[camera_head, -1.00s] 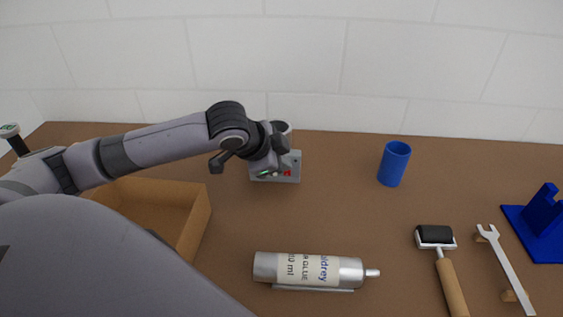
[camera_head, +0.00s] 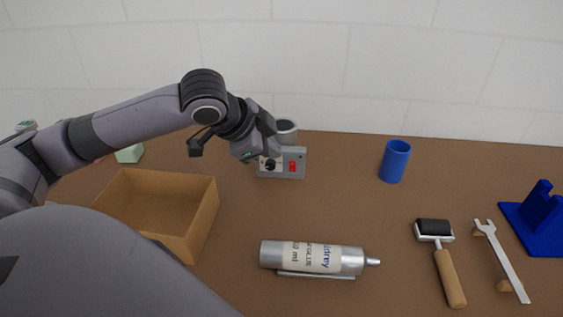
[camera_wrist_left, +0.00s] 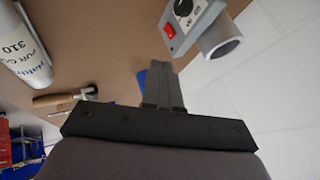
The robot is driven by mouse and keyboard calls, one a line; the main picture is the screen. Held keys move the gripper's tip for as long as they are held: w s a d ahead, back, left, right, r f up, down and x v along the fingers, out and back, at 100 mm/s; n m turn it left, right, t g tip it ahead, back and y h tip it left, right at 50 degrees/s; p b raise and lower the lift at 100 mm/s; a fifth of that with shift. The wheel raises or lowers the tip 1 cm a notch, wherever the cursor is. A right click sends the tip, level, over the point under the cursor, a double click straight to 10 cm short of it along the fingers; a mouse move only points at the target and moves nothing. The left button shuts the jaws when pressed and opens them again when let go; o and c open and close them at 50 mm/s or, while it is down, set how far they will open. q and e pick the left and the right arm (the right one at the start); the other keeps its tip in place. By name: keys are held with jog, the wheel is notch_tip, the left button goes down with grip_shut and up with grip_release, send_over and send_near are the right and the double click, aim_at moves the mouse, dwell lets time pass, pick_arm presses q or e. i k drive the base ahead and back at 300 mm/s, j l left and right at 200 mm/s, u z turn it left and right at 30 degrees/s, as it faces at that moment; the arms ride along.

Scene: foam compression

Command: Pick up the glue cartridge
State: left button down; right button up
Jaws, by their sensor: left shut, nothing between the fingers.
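The glue cartridge (camera_head: 313,258) is a silver tube with a cream printed label and a nozzle at its right end. It lies on its side on a small rest at the front middle of the table. In the left wrist view the cartridge (camera_wrist_left: 22,45) is partly cut off at the upper left. My left gripper (camera_head: 249,155) is shut and empty, beside the grey control box and well behind the cartridge. Its closed fingers (camera_wrist_left: 160,75) point up in the left wrist view. My right gripper is not in view.
A grey box with a red switch and a round cup (camera_head: 290,163) stands at the back. An open cardboard box (camera_head: 206,215) is left of the cartridge. A blue cup (camera_head: 395,161), roller (camera_head: 447,275), wrench (camera_head: 507,265) and blue stand (camera_head: 538,225) are to the right.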

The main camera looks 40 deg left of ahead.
aim_at(284, 255)
jog(key=k+l, duration=0.8)
jog(key=l, duration=0.1)
